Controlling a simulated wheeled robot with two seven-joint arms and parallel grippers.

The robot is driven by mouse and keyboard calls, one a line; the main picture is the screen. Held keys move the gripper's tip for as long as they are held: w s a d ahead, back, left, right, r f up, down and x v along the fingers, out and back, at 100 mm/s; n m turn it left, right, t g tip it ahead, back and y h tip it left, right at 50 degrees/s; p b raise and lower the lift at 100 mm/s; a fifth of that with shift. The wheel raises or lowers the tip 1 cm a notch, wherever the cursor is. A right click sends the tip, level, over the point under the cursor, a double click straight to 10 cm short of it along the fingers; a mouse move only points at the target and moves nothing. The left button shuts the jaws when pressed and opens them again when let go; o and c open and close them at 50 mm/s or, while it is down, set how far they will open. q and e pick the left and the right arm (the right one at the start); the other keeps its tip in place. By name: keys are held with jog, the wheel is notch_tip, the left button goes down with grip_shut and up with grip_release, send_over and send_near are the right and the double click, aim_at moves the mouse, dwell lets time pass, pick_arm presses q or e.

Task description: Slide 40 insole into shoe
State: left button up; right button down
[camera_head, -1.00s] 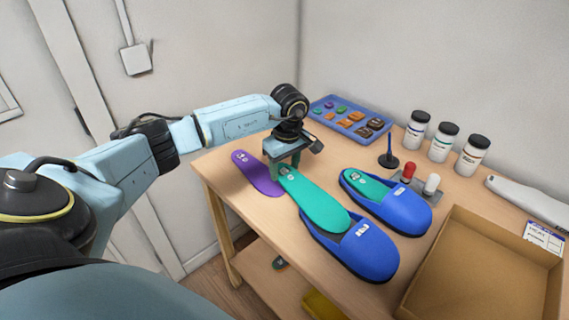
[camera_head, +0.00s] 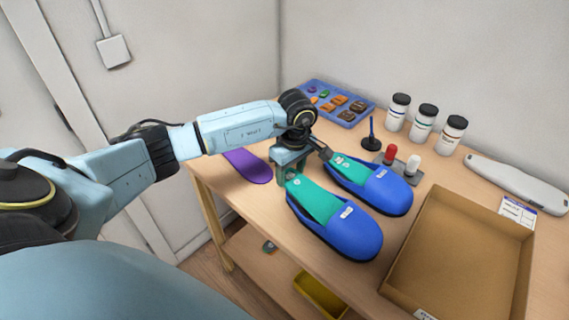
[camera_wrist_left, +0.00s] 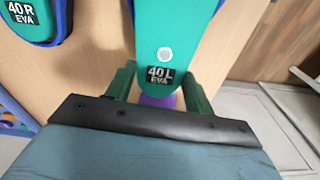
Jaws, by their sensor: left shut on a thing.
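My left gripper (camera_head: 291,177) is shut on the heel end of a teal insole (camera_head: 313,200). In the left wrist view this insole (camera_wrist_left: 168,40) is marked 40 L EVA and lies between the green fingers. Its front part is inside the nearer blue shoe (camera_head: 348,235), under the upper. The heel end shows at the shoe's open back; how far it is seated cannot be told. The other blue shoe (camera_head: 388,190), beside it, holds a teal insole marked 40 R EVA (camera_wrist_left: 25,15). A purple insole (camera_head: 250,168) lies on the table, partly behind my arm. My right gripper is not in view.
An open cardboard box (camera_head: 455,255) stands right of the shoes. A blue tray (camera_head: 365,112) with small coloured pieces, several jars (camera_head: 424,122), a small stand with red and white pieces (camera_head: 402,165) and a grey-white device (camera_head: 515,183) are behind. The table's left edge is near.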

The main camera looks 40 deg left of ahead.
aim_at(303, 186)
pick_arm(q)
jog(key=shift+s+d+f, duration=0.1)
jog(key=shift+d+f, duration=0.1)
jog(key=shift+d, duration=0.5)
jog(key=shift+s+d+f, duration=0.1)
jog(key=shift+d+f, duration=0.05)
jog(key=shift+d, duration=0.6)
jog(key=shift+s+d+f, duration=0.1)
jog(key=shift+d+f, duration=0.1)
jog(key=shift+d, duration=0.5)
jog(key=o, duration=1.1)
jog(key=shift+c, duration=0.2)
jog(key=shift+r, duration=0.1)
notch_tip(303, 186, up, 13)
jog(key=shift+d+r+b, duration=0.15)
jog(key=shift+d+b, duration=0.15)
